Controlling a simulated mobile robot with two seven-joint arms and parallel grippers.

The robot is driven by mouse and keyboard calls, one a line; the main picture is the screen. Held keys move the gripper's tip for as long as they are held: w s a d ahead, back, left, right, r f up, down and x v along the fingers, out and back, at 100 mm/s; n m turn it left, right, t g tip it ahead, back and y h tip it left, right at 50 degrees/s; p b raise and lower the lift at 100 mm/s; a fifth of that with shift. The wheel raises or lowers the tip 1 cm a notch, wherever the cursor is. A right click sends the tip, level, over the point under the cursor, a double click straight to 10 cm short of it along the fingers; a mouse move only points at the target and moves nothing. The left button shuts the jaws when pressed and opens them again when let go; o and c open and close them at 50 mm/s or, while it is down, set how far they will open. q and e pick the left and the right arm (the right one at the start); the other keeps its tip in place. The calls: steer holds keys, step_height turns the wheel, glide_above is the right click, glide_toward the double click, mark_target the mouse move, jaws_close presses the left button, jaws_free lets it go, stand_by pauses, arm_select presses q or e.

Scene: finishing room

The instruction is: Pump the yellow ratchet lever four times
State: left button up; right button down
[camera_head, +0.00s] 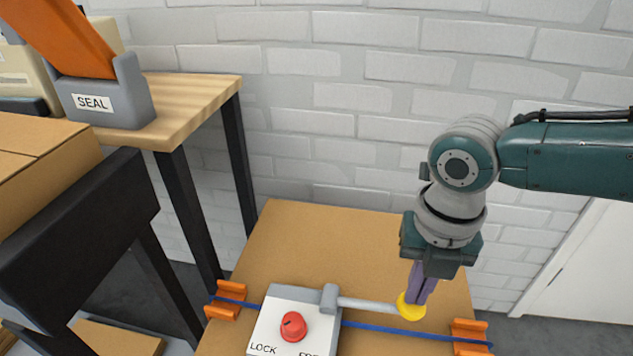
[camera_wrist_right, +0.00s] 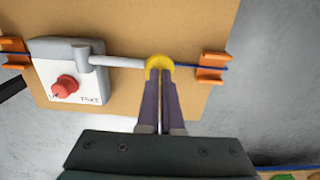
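The ratchet lever is a grey rod (camera_head: 368,305) with a yellow knob (camera_head: 408,309) at its right end. It comes out of the side of a white ratchet box (camera_head: 262,333) with a red dial (camera_head: 293,326) and lettering that includes LOCK. My right gripper (camera_head: 417,296) points down at the knob. In the right wrist view the purple fingers (camera_wrist_right: 159,84) are close together, with their tips at the yellow knob (camera_wrist_right: 159,66) and partly over it. They appear shut on the knob. My left gripper is not in view.
A blue strap (camera_head: 386,329) runs across the brown board (camera_head: 318,232) between orange clips (camera_head: 225,300) (camera_head: 471,335). A wooden table (camera_head: 186,98) with a grey SEAL device (camera_head: 104,100) stands at the left. A white brick wall (camera_head: 330,130) is behind.

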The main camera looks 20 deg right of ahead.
steer(key=shift+r, duration=0.1)
steer(key=shift+w+a+r+p, duration=0.15)
steer(key=shift+a+r+p, duration=0.1)
steer(key=shift+r+p, duration=0.75)
steer(key=shift+w+a+r+p, duration=0.2)
steer(key=shift+a+r+p, duration=0.1)
steer(key=shift+r+p, duration=0.65)
steer(key=shift+w+a+r+p, duration=0.2)
steer(key=shift+r+p, duration=0.5)
steer(key=shift+r, duration=0.5)
step_height(320, 180, up, 5)
steer(key=p, duration=0.5)
steer(key=shift+s+a, duration=0.1)
steer(key=shift+a, duration=0.05)
